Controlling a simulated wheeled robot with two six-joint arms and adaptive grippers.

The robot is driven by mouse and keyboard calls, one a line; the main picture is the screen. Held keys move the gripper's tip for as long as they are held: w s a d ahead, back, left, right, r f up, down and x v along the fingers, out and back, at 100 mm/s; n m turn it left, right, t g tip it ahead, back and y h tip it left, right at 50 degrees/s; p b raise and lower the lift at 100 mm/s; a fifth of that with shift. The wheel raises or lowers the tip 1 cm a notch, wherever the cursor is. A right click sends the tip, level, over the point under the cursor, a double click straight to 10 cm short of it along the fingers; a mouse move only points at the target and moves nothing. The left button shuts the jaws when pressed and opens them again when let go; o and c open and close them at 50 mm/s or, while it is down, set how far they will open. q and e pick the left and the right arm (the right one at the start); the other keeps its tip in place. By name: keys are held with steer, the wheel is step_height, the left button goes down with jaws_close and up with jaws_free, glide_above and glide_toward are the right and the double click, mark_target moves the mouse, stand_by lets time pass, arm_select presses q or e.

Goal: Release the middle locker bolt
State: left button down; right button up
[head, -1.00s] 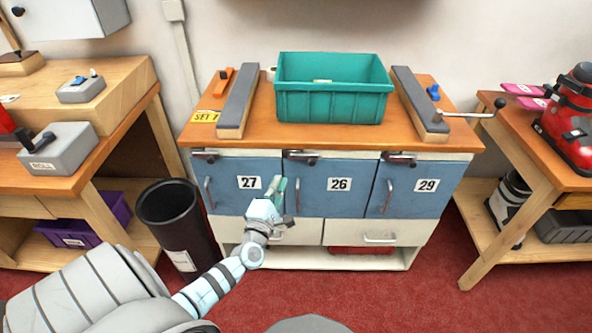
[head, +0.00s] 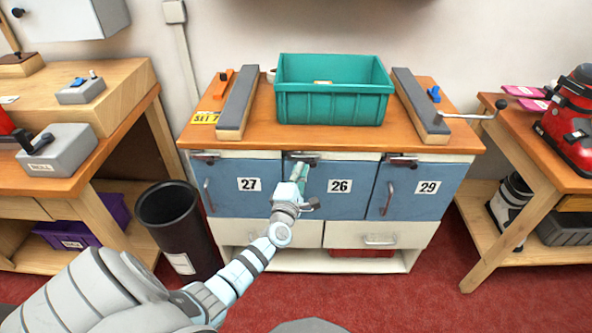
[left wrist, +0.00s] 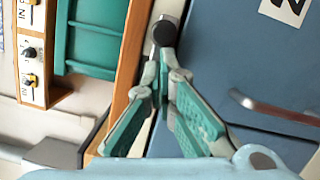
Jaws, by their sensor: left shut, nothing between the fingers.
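The middle locker door (head: 345,200), blue and marked 26, is closed under the bench top. Its bolt (head: 303,156) is a metal bar with a dark knob at the door's upper left edge. My left gripper (head: 299,172) is just below this bolt, shut and empty. In the left wrist view the dark round bolt knob (left wrist: 164,31) lies just beyond the tips of the left gripper (left wrist: 161,58). I cannot tell whether they touch. My right gripper is not in view.
Locker doors 27 (head: 235,198) and 29 (head: 422,200) flank the middle one, each with its own bolt on top. A teal crate (head: 335,108) stands on the bench top. A black bin (head: 175,225) stands at left. The drawers below are closed.

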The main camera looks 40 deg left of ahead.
arm_select(q)
steer(key=w+d, duration=0.2)
steer(key=d, duration=0.1)
steer(key=shift+w+d, duration=0.2)
steer(key=shift+w, duration=0.05)
steer(key=p, duration=0.1)
glide_toward(315, 167)
steer(key=s+a, duration=0.2)
steer(key=s, duration=0.2)
steer(key=shift+w+a+f, duration=0.15)
steer(key=shift+a+f, duration=0.05)
steer(key=shift+f, duration=0.35)
